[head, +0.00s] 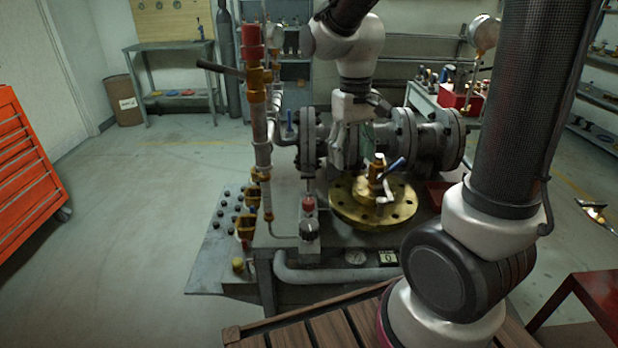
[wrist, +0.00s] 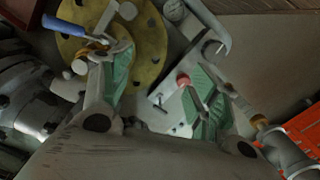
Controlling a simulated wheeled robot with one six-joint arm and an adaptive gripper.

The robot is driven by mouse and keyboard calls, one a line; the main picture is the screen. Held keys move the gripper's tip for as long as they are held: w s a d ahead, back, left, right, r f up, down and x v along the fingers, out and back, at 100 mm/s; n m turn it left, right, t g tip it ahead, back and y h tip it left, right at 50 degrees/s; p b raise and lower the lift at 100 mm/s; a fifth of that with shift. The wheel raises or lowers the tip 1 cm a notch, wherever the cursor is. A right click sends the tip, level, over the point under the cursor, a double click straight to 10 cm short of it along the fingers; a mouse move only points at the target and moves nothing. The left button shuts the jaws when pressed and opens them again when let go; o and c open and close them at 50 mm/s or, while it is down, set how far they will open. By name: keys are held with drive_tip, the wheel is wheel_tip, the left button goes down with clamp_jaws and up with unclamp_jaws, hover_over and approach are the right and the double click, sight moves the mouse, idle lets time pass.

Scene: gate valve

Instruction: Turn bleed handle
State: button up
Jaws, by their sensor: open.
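A blue-gripped handle (head: 394,168) is on the brass stem above a round gold flange (head: 350,212). In the wrist view the blue handle (wrist: 65,27) is at upper left, beyond the left finger. A second small blue lever (head: 289,118) stands upright left of the grey pipe flanges. I cannot tell which is the bleed handle. My gripper (head: 345,155) points down, left of and behind the brass stem. In the wrist view its green-padded fingers (wrist: 160,90) are wide apart with nothing gripped. A red-topped fitting (wrist: 183,80) shows close to the right finger.
A tall brass and grey pipe (head: 260,130) stands left of my gripper. Grey flanged pipes (head: 400,135) run behind it. A red tool cabinet (head: 25,165) stands far left; the floor between is clear.

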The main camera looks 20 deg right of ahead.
drive_tip(key=w+a+f+m, duration=0.2)
drive_tip(key=w+a+f, duration=0.2)
drive_tip(key=w+f, duration=0.35)
drive_tip(key=r+m, duration=0.1)
drive_tip(key=m, duration=0.1)
hover_over(308, 176)
drive_tip(key=shift+w+d, duration=0.15)
drive_tip(key=shift+w, duration=0.15)
drive_tip(key=shift+s+r+t, duration=0.1)
drive_tip(key=shift+r+t, duration=0.05)
drive_tip(key=shift+t, duration=0.15)
drive_tip(key=shift+f+m, duration=0.3)
drive_tip(key=shift+f, duration=0.05)
wheel_tip(308, 176, down, 7)
drive_tip(key=shift+f, duration=0.1)
drive_tip(key=shift+c, duration=0.4)
drive_tip(key=c, duration=1)
